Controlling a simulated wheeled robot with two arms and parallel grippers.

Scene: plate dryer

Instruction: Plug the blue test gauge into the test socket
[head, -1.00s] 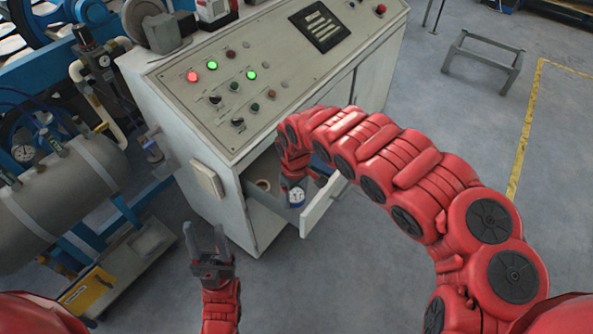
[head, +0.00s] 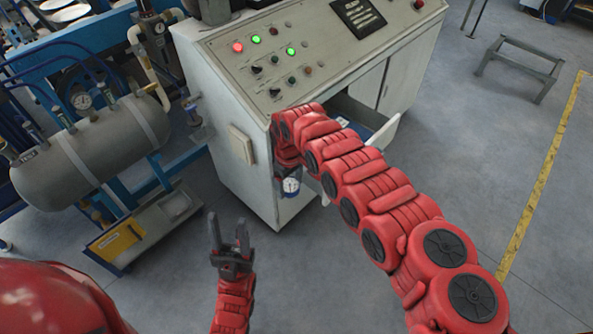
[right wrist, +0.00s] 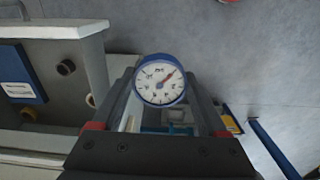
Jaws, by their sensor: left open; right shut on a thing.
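The blue test gauge (head: 291,186) has a round white dial and a blue rim. It also shows face-on in the right wrist view (right wrist: 160,80), between the fingers. My right gripper (head: 288,172) is shut on it and holds it in front of the cabinet, left of the open drawer. My left gripper (head: 229,232) is open and empty, lower left of the gauge, with its fingers pointing up. I cannot clearly make out the test socket; a small fitting (head: 193,116) sits left of the cabinet.
The control cabinet (head: 222,110) has an open drawer (head: 384,130); the right wrist view shows a blue box (right wrist: 22,75) and brass-coloured fittings in it. A grey tank (head: 90,160) with gauges and a yellow-labelled tray (head: 118,237) stand left. The floor in front is clear.

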